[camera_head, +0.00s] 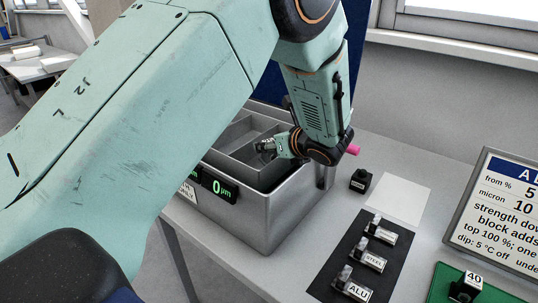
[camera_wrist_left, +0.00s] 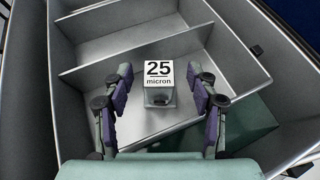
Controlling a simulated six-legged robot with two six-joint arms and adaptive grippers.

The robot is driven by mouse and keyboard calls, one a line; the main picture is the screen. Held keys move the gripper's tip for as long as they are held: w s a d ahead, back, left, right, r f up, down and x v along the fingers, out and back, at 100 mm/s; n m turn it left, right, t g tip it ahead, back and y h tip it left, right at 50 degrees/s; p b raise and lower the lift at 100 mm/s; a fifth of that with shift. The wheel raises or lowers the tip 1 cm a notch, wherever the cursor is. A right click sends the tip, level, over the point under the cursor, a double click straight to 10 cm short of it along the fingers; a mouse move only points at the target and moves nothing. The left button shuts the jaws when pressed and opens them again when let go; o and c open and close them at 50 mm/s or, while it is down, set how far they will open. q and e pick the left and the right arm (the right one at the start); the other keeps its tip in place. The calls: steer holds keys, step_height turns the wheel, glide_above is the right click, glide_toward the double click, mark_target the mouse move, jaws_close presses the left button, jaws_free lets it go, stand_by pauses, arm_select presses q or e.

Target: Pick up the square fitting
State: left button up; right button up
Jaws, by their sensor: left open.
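In the left wrist view a small square-topped block (camera_wrist_left: 159,97), with a white top face labelled "25 micron", sits in a compartment of a grey metal bin (camera_wrist_left: 84,67). No thing is labelled as a square fitting, so I cannot tell whether this block is it. My left gripper (camera_wrist_left: 161,76) is open, with one finger on each side of the block and a gap visible on both sides. In the head view my left gripper (camera_head: 266,147) reaches down into the bin (camera_head: 278,213); the block is hidden there. My right gripper is in neither view.
Thin dividers (camera_wrist_left: 150,55) and walls close in the bin. A readout (camera_head: 219,187) shows 0 µm on its front. To the right are a dark block (camera_head: 360,181), a white sheet (camera_head: 399,199), a black mat (camera_head: 327,282) with labelled pieces, and a "40" block (camera_head: 466,287).

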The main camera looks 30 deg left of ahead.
arm_select(q)
steer(key=shift+s+d+r, duration=0.4)
steer(key=shift+s+r, duration=0.1)
steer(key=c, duration=0.4)
steer(key=shift+w+a+f, duration=0.25)
steer(key=shift+w+f, duration=0.15)
steer(key=shift+w, duration=0.1)
steer(key=c, duration=0.5)
steer(key=shift+s+d+r, duration=0.15)
steer(key=shift+s+r, duration=0.05)
steer(key=shift+s, duration=0.15)
jaws_close()
steer(key=shift+w, duration=0.1)
